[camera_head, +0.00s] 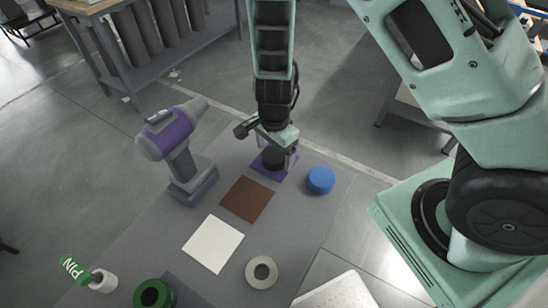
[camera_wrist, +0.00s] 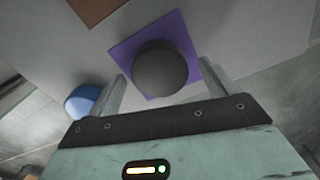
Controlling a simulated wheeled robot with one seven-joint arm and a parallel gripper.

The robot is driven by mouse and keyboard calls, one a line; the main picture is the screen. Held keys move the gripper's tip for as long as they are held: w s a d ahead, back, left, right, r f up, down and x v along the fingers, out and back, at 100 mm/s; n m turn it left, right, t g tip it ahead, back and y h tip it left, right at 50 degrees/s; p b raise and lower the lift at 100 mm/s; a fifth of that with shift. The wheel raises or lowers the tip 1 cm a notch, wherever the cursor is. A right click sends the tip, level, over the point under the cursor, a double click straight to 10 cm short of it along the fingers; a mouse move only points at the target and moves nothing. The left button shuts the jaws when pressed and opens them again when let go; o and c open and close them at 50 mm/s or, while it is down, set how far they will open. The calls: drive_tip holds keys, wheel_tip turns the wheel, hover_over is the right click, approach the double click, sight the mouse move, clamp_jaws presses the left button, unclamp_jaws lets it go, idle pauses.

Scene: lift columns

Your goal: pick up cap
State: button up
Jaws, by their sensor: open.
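A dark grey round piece, which looks like the cap (camera_head: 274,160), stands on a purple square (camera_head: 262,170) near the far end of the grey table. My gripper (camera_head: 278,152) is over it, pointing down and open. In the wrist view the dark cap (camera_wrist: 160,68) lies between the two spread fingers, and the purple square (camera_wrist: 124,52) shows around it. I cannot tell whether either finger touches it. A blue round piece (camera_head: 321,180), also cap-like, sits to the right of the purple square. It shows left of the fingers in the wrist view (camera_wrist: 82,100).
A purple and grey drill (camera_head: 180,150) stands left of my gripper. A brown square (camera_head: 246,199), a white square (camera_head: 212,244), a pale ring (camera_head: 261,273), a green ring (camera_head: 154,294) and a pin with a green label (camera_head: 75,267) lie nearer. The grey table (camera_head: 310,225) is bare between them.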

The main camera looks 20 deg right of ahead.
sight(274, 154)
drive_tip(key=shift+f, duration=0.15)
drive_tip(key=c, duration=1.1)
wheel_tip(274, 154, up, 12)
drive_tip(key=p, duration=0.4)
drive_tip(key=shift+f, duration=0.1)
